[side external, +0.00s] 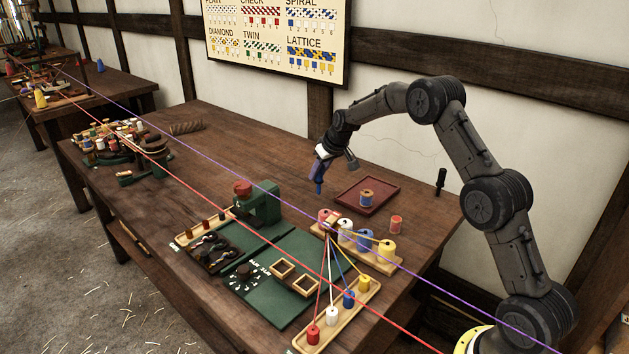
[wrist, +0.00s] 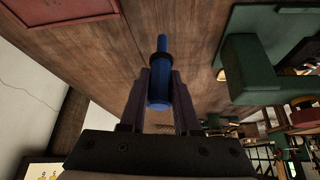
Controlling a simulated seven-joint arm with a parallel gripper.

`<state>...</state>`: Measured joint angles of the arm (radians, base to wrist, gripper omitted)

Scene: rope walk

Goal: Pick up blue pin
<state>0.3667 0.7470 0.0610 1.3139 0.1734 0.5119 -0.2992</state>
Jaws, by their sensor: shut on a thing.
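The blue pin (wrist: 158,92) is held between the two fingers of my gripper (wrist: 160,98) in the wrist view. It is a blue cylinder with a dark ring and a thinner blue tip. In the side external view my gripper (side external: 319,168) is above the table, left of the dark red tray, with the blue pin (side external: 318,186) pointing downward. The pin's lower end appears clear of the table top, with bare wood below it.
The dark red tray (side external: 349,202) holds a spool. A green machine (side external: 262,204) stands left. A wooden rack of spools (side external: 384,264) and a front tray (side external: 335,330) of pins with threads lie nearer. Red and purple ropes cross the view.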

